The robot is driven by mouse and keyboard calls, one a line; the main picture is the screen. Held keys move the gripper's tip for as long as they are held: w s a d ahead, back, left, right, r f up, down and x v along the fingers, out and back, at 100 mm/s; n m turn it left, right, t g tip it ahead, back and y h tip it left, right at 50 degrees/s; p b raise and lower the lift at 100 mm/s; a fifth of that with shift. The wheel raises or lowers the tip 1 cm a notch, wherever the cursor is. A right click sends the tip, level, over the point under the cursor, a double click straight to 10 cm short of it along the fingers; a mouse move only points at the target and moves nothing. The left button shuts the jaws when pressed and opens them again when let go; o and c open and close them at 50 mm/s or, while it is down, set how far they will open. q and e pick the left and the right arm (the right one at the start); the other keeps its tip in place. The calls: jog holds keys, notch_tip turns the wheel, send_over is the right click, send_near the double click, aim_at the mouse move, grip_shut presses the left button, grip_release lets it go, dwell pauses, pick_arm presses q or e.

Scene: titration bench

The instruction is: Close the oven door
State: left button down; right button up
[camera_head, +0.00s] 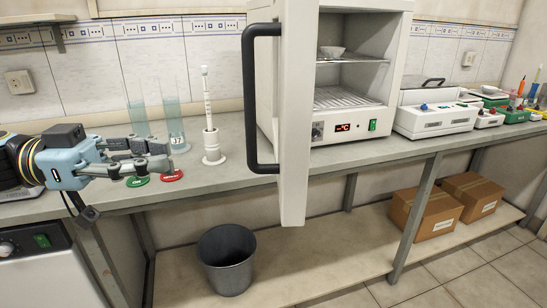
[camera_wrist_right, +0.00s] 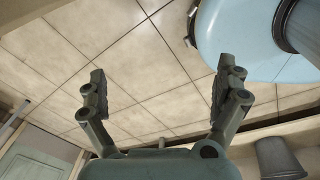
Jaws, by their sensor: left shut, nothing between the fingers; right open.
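The white oven (camera_head: 360,122) stands on the bench in the head view. Its door (camera_head: 295,120) is swung open toward me, with a black handle (camera_head: 250,100) on its left side. Inside, a small white bowl (camera_head: 332,52) sits on the upper wire shelf. My left gripper (camera_head: 168,163) is shut and empty at the left, over the bench and well apart from the door handle. My right gripper (camera_wrist_right: 165,85) shows only in the right wrist view. It is open and empty, with floor tiles behind it.
Glass cylinders (camera_head: 172,120) and a white stand with a syringe-like tube (camera_head: 211,130) are behind and right of my left gripper. Green and red discs (camera_head: 171,176) lie by its fingers. A grey bin (camera_head: 227,258) stands below. White instruments (camera_head: 435,118) stand right of the oven.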

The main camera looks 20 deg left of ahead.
aim_at(282, 157)
pick_arm(q)
jog(key=x, duration=1.2)
jog(key=shift+w+d+p, duration=0.25)
jog(key=shift+p, duration=0.15)
jog(key=shift+w+d, duration=0.2)
jog(key=shift+d, duration=0.3)
pick_arm(e)
jog(key=shift+w+a+r, duration=0.3)
jog(key=shift+a+r, duration=0.15)
jog(key=shift+a, duration=0.2)
